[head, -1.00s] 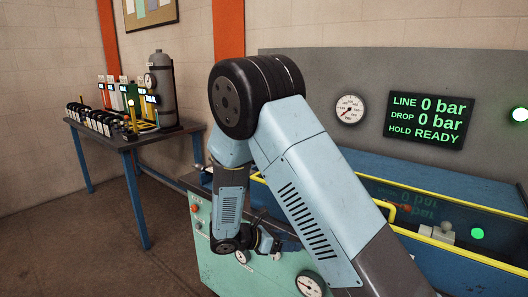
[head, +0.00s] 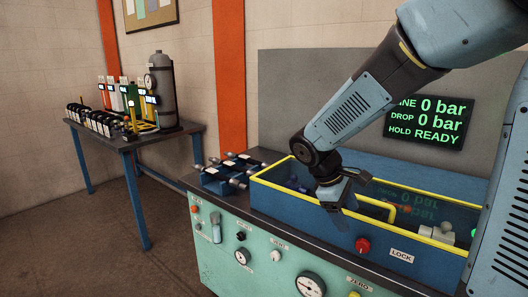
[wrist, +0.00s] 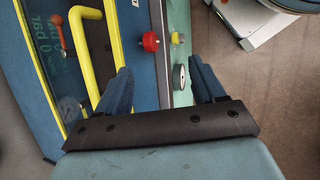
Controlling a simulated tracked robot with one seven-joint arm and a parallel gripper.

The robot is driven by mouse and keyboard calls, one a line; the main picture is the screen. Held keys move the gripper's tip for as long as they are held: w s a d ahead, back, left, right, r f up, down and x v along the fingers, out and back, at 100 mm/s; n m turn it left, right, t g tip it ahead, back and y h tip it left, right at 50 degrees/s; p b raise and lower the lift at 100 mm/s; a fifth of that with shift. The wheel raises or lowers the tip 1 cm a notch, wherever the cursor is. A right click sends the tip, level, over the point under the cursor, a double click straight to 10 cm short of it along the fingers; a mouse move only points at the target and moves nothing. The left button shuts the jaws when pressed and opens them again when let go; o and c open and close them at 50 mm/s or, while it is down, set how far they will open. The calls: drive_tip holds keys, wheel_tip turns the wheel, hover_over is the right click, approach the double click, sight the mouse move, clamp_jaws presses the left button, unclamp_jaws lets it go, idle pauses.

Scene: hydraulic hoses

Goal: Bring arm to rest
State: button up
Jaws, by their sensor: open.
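My gripper (head: 337,196) is in the head view over the front edge of the blue test trough (head: 300,205). My arm reaches to it from the upper right. In the wrist view my gripper (wrist: 160,92) has its two blue fingers spread apart with nothing between them. Beyond the fingers lie the red knob (wrist: 150,41), the yellow handle (wrist: 104,60) and the bench's front edge. In the head view the red knob (head: 362,245) is just below and right of the gripper.
Hose fittings (head: 232,172) sit on the bench left of the trough. A side table (head: 150,142) with a grey cylinder (head: 161,88) stands at the left. The floor between is clear.

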drive_tip(key=s+d+r+m+t+y, duration=0.3)
drive_tip(key=s+r+m+t+y, duration=0.2)
drive_tip(key=s+r+m, duration=0.5)
drive_tip(key=shift+s+d+r+m, duration=0.15)
drive_tip(key=shift+s+r+m, duration=0.3)
drive_tip(key=shift+s, duration=1.5)
drive_tip(key=shift+r, duration=0.1)
